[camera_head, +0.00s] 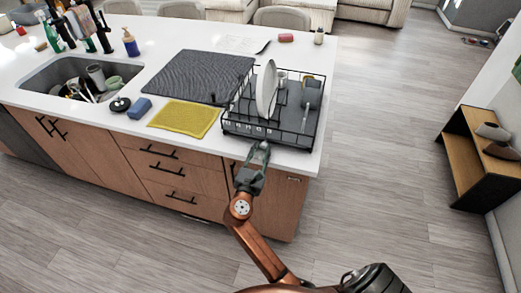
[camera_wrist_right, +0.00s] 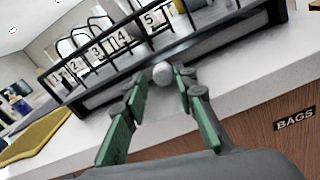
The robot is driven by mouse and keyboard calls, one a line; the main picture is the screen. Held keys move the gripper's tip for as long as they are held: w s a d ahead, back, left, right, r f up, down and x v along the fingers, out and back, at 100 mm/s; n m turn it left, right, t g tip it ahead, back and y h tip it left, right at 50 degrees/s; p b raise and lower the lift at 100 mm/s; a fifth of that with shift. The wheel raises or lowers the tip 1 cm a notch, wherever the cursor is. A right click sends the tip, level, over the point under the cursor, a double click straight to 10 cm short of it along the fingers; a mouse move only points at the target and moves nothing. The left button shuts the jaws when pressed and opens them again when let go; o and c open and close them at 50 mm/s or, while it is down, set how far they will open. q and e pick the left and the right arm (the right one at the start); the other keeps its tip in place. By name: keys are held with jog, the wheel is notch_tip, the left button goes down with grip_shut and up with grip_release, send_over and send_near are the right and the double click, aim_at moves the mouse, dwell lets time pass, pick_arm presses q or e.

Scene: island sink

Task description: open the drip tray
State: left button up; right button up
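The black wire dish rack (camera_head: 268,132) stands at the island's right front corner, with a dark tray base (camera_wrist_right: 180,50) under it. A small pale round knob (camera_wrist_right: 162,74) sits at the middle of the tray's front edge in the right wrist view. My right gripper (camera_head: 259,153) is at the counter's front edge, just in front of the rack. In the wrist view its green-padded fingers (camera_wrist_right: 160,90) are apart, one on each side of the knob, with small gaps showing. The knob is hard to make out in the head view. My left gripper is not in view.
A white plate (camera_head: 267,88) and cups stand in the rack. A yellow cloth (camera_head: 186,118), a dark mat (camera_head: 200,75) and a blue sponge (camera_head: 139,108) lie to its left. Drawers (camera_head: 175,175) are below the counter. The floor to the right is clear up to a wooden shelf (camera_head: 465,160).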

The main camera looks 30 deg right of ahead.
jog(key=shift+s+d, duration=0.15)
jog(key=shift+d, duration=0.05)
jog(key=shift+c, duration=0.4)
grip_shut()
